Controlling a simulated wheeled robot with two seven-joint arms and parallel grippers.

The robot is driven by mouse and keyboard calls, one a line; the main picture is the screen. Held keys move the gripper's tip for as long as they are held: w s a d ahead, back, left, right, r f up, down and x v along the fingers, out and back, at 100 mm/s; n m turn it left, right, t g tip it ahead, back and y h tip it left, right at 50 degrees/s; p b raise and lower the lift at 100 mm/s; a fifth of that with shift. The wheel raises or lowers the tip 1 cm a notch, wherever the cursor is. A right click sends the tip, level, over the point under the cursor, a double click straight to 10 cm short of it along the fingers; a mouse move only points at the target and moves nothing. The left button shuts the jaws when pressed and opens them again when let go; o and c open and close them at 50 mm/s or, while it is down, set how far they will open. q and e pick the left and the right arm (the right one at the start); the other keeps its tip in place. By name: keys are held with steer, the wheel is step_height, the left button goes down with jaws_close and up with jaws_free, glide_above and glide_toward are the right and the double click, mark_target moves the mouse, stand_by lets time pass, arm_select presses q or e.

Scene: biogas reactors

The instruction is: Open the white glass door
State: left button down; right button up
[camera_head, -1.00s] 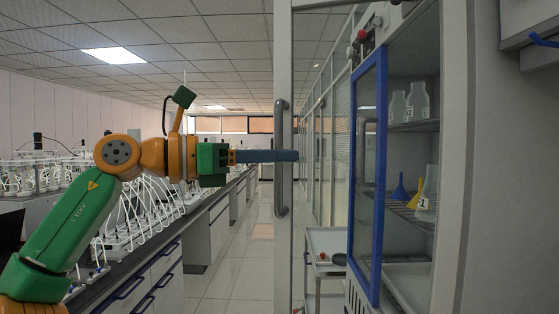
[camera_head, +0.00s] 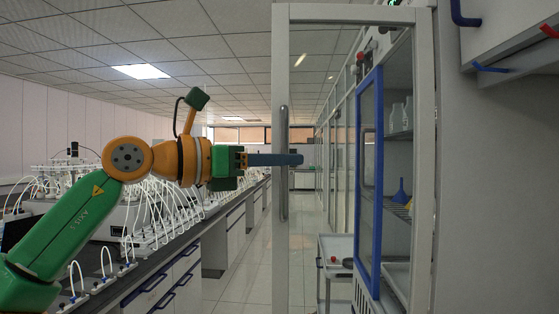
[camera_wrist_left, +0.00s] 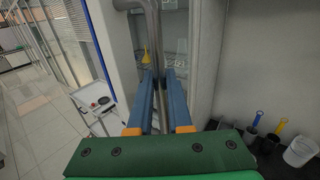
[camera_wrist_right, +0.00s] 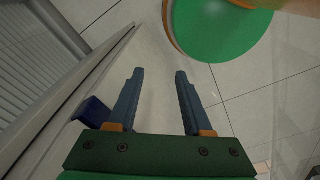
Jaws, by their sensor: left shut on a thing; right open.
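The white glass door (camera_head: 424,150) stands in the middle of the head view, a tall pale frame around a clear pane. Its long vertical metal handle (camera_head: 284,195) is on the left stile. My left gripper (camera_head: 299,159) reaches in from the left at mid-handle. In the left wrist view, its blue fingers (camera_wrist_left: 158,74) are closed on the handle bar (camera_wrist_left: 153,25). How far the door stands ajar is hard to tell. My right gripper (camera_wrist_right: 160,72) is open and empty above the floor in the right wrist view, and outside the head view.
Behind the pane is a blue-framed cabinet door (camera_head: 369,180) with glassware and a blue funnel (camera_head: 401,191) on shelves. A white trolley (camera_head: 337,246) stands beyond. A long bench (camera_head: 180,255) with tubing runs along the left. The aisle floor (camera_head: 255,250) is clear.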

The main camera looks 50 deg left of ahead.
arm_select(q)
steer(key=c, duration=1)
jaws_free()
steer(key=shift+o, duration=0.8)
steer(key=shift+w+d, duration=0.15)
steer(key=s+b, duration=0.2)
steer(key=s, duration=0.5)
steer(key=shift+s+a, duration=0.15)
steer(key=shift+a, duration=0.25)
